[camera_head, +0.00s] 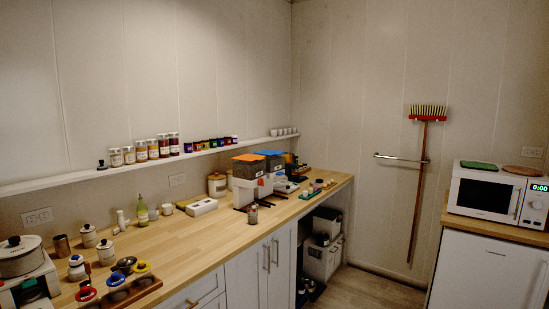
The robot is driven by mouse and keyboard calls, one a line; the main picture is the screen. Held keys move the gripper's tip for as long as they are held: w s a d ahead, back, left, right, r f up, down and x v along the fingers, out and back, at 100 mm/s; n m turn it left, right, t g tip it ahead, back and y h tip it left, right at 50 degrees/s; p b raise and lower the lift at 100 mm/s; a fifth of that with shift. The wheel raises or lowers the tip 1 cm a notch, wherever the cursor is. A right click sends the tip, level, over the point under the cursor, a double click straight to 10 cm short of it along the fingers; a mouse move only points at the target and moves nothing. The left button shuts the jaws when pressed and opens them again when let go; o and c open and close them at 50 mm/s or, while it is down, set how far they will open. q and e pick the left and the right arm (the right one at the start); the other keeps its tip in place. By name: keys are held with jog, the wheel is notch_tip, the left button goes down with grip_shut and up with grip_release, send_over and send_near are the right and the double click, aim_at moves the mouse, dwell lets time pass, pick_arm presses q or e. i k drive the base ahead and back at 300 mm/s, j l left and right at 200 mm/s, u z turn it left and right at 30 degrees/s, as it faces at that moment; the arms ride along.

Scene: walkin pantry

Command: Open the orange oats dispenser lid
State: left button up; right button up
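The oats dispenser with the orange lid (249,157) stands toward the far end of the wooden counter. Its body (248,170) is a clear bin above a white base. The orange lid lies flat on top and looks closed. Neither of my grippers shows in the head view. The label on the dispenser is too small to read.
The wooden counter (185,240) runs along the left wall, with bare wood before the dispensers. A small jar (252,214) stands in front of them. A shelf (70,182) with jars runs above. Floor (375,285) is open between counter and microwave (487,192).

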aim_at(246, 157)
jog(key=i+z, duration=0.2)
jog(key=i, duration=0.4)
jog(key=i+j+z, duration=0.25)
jog(key=i, duration=0.35)
jog(key=i+j+z, duration=0.2)
jog(key=i, duration=0.35)
jog(key=l, duration=0.05)
